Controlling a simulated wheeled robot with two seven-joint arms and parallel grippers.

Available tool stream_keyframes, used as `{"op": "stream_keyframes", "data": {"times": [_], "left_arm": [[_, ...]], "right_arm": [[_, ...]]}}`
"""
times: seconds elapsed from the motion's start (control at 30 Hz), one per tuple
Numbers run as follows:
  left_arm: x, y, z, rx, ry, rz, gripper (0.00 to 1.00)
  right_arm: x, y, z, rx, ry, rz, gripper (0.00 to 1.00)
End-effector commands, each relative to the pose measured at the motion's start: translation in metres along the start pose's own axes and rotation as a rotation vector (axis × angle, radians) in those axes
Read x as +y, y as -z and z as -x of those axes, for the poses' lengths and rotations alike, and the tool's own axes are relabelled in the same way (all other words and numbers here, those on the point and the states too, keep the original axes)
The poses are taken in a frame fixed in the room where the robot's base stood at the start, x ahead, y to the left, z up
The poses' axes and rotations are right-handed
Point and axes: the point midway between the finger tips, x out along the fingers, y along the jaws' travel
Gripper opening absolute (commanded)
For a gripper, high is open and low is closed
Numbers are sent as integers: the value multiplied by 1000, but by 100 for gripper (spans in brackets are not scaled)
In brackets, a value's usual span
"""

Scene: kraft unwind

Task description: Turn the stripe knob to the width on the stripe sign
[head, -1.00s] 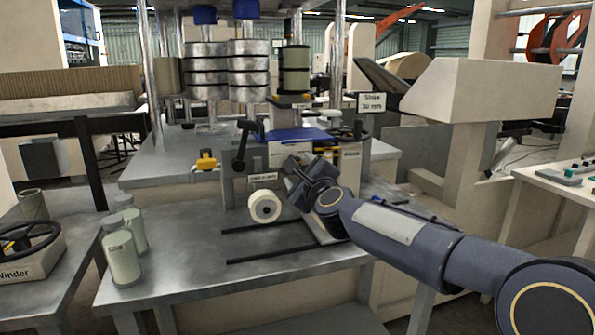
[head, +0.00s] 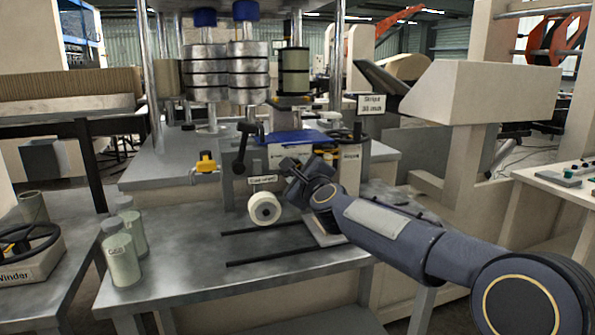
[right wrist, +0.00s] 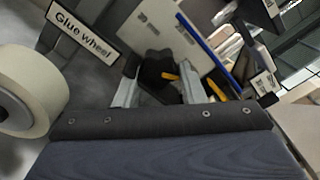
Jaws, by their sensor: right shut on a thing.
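The stripe knob (right wrist: 157,72) is black with a yellow pointer mark. It shows between the two fingers of my right gripper (right wrist: 160,92) in the right wrist view, and the gripper is shut on it. In the head view my right gripper (head: 293,178) is against the front of the glue unit (head: 283,160), and hides the knob. The stripe sign (head: 371,104) is a white plate right of the unit and appears to read "Stripe 30 mm". My left gripper is not in view.
A cream glue wheel (head: 264,208) sits just left of my right gripper, under its label (right wrist: 82,33). A black lever (head: 241,147) stands at the unit's left. Glue jars (head: 122,262) stand on the bench's left. The bench front (head: 190,275) is mostly clear.

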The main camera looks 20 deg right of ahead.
Motion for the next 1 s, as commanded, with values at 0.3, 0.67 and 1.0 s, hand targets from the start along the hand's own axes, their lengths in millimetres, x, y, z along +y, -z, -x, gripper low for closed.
{"op": "stream_keyframes", "data": {"times": [0.3,0.67,1.0], "left_arm": [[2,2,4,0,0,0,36],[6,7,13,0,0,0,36],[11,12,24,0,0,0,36]], "right_arm": [[-1,0,0,0,-1,109,13],[-3,-1,0,0,-2,419,13],[-4,-2,0,0,-3,743,13]]}}
